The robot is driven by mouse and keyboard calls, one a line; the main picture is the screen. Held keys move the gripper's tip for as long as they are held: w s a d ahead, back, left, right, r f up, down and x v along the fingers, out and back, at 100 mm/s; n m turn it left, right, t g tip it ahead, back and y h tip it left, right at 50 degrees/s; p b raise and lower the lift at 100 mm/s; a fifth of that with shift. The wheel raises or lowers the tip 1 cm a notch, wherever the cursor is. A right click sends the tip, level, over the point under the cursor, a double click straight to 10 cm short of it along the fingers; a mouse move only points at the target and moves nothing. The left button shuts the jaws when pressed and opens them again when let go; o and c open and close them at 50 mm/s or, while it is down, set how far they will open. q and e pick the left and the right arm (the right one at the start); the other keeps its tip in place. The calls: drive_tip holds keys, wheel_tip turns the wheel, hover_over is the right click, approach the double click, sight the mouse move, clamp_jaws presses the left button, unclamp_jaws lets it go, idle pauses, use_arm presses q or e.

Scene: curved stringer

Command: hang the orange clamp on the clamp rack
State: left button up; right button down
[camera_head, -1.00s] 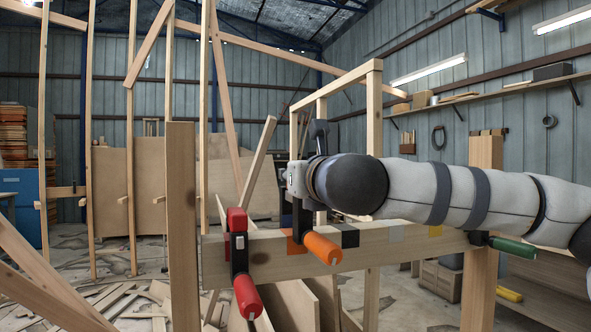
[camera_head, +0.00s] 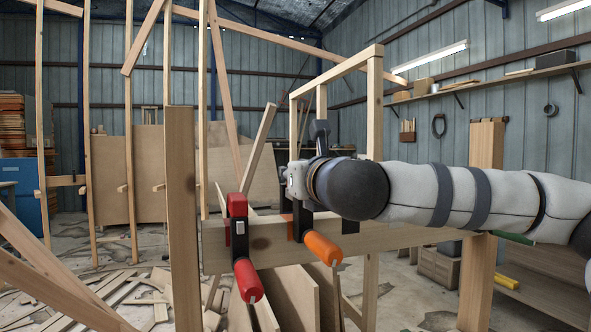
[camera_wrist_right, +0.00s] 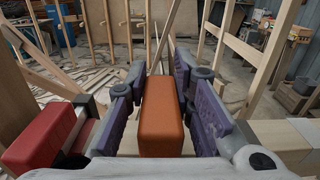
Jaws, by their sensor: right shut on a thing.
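The orange clamp (camera_head: 322,248) hangs from my right gripper (camera_head: 300,180) in the head view, its dark bar upright and its orange handle tilted in front of the rack beam. In the right wrist view its orange body (camera_wrist_right: 161,118) sits between the two purple-grey fingers of my right gripper (camera_wrist_right: 160,85), which is shut on it. The clamp rack (camera_head: 385,238) is a horizontal wooden beam; my right arm hides part of its top. Whether the clamp touches the beam cannot be told. My left gripper is not in view.
A red clamp (camera_head: 240,245) is on the beam just left of the orange one; it also shows in the right wrist view (camera_wrist_right: 42,138). A green handle (camera_head: 512,238) shows below my right arm. A wooden post (camera_head: 182,215) stands at the left end.

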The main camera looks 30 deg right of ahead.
drive_tip(key=shift+f, duration=0.95)
drive_tip(key=shift+f, duration=0.15)
drive_tip(key=shift+f, duration=0.3)
drive_tip(key=c, duration=1.3)
unclamp_jaws()
drive_tip(key=shift+s, duration=0.1)
drive_tip(key=shift+f, duration=0.1)
drive_tip(key=shift+f, duration=0.1)
